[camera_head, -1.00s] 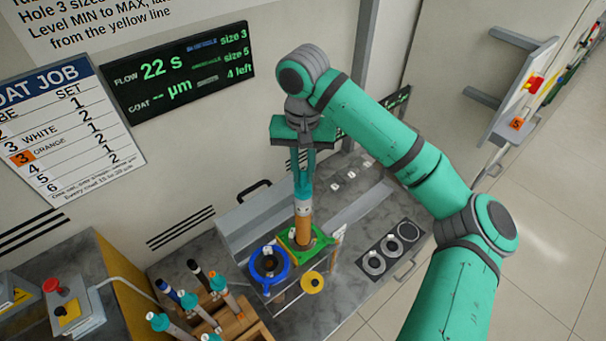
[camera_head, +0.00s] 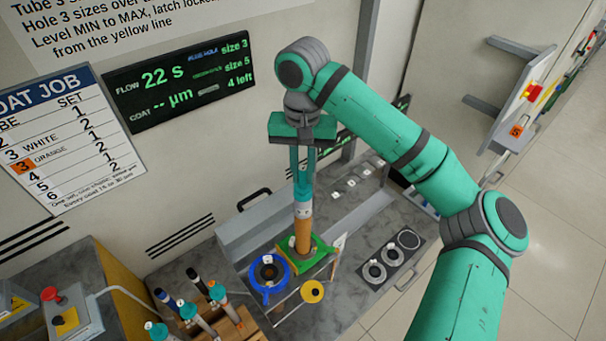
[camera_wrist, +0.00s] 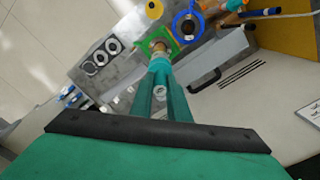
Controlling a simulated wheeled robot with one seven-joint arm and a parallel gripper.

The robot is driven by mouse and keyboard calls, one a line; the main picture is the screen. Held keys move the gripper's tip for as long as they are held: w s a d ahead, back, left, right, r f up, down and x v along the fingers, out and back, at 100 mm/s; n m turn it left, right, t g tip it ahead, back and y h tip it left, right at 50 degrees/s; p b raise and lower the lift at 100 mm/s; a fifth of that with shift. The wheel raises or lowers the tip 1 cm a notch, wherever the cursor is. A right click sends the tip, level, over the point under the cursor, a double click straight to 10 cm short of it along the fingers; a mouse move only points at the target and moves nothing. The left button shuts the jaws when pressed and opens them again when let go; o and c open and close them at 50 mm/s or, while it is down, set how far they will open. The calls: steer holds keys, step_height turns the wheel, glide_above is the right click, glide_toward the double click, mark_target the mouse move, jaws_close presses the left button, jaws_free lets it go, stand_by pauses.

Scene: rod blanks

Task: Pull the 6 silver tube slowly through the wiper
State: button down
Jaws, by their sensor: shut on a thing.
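My gripper (camera_head: 303,190) points down and is shut on the teal top of an upright tube (camera_head: 303,227). Below the teal top, the tube has a pale silver band with a small mark, then an orange-brown length. I cannot read its number. Its lower end is hidden inside the green square wiper (camera_head: 322,250) on the bench. In the wrist view, the tube (camera_wrist: 161,64) runs from between my fingers toward the green wiper (camera_wrist: 143,48). A blue ring wiper (camera_head: 268,291) stands just left of the green one, with no tube in it.
A rack (camera_head: 232,329) of capped tubes stands at the lower left. A yellow disc (camera_head: 312,291) sits in front of the wipers. A plate with round dials (camera_head: 391,258) lies to the right. The wall display (camera_head: 180,73) reads flow 22 s, with no coat value.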

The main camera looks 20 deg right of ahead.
steer(key=shift+r, duration=4)
step_height(320, 180, up, 3)
steer(key=shift+r, duration=0.1)
